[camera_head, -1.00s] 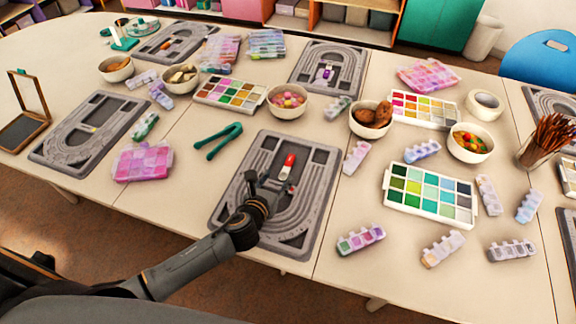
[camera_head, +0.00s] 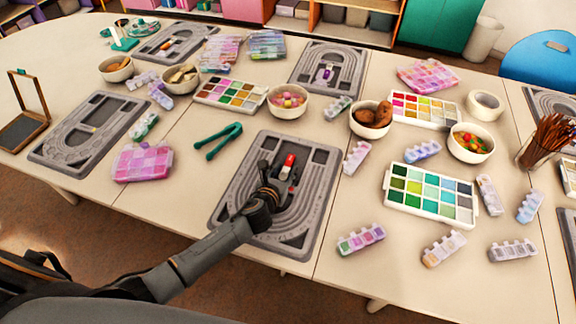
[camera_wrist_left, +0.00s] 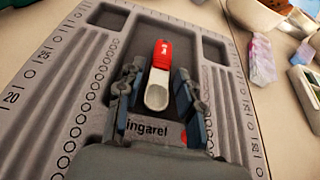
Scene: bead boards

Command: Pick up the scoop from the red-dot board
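The scoop (camera_head: 288,165) has a red handle and a pale bowl. It lies in the middle of the grey bead board (camera_head: 318,185) at the front centre. In the left wrist view the scoop (camera_wrist_left: 158,75) points away, red handle at the far end, and a red dot shows on the board (camera_wrist_left: 75,35) beside some lettering. My left gripper (camera_head: 275,176) is low over the board. In the wrist view the left gripper (camera_wrist_left: 157,82) is open, with one finger on each side of the scoop's bowl and gaps between. My right gripper is not in view.
Green tongs (camera_head: 220,140) and a pink bead box (camera_head: 142,163) lie left of the board. A bowl of beads (camera_head: 288,101) stands behind it. A green-toned palette (camera_head: 430,217) and several small bead boxes are on the right.

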